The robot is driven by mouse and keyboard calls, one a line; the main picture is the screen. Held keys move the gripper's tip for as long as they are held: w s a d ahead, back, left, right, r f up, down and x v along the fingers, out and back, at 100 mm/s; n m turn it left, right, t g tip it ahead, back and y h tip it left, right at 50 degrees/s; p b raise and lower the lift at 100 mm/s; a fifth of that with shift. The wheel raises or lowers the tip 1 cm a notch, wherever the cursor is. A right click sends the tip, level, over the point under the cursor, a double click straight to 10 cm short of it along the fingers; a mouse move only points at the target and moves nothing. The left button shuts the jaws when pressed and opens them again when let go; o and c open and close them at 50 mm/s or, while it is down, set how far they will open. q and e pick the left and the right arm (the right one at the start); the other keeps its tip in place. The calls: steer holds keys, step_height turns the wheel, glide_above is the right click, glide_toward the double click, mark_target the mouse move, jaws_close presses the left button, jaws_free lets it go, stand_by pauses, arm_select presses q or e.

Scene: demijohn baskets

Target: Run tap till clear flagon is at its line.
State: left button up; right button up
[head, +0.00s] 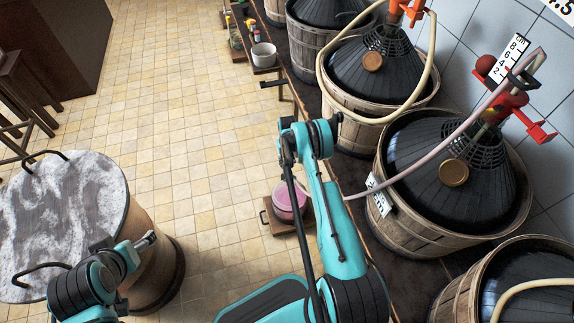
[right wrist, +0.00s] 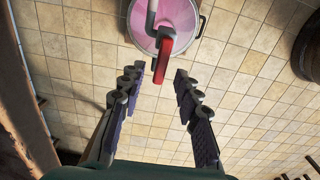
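The clear flagon (head: 288,200) stands low on a small wooden stand with pink liquid in it. Its round top also shows in the right wrist view (right wrist: 185,20); I cannot make out its line. A red tap (right wrist: 168,50) on a pale hose end hangs over the flagon. A pinkish hose (head: 420,163) runs from a black demijohn (head: 440,160) towards the flagon, passing behind my right arm.
Several basketed demijohns line the bench (head: 352,170) on the right. A marble-topped barrel (head: 75,200) stands at left. The middle floor is clear.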

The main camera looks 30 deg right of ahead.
steer(key=shift+f, duration=0.25)
jaws_close()
steer(key=shift+s+a+n, duration=0.15)
steer(key=shift+a+n, duration=0.45)
steer(key=shift+n, duration=1.45)
steer(key=shift+s+a+n, duration=0.2)
steer(key=shift+a+n, duration=0.4)
steer(key=shift+n, duration=1.5)
steer(key=shift+s+a+n, duration=0.15)
steer(key=shift+a+n, duration=0.45)
steer(key=shift+n, duration=1.45)
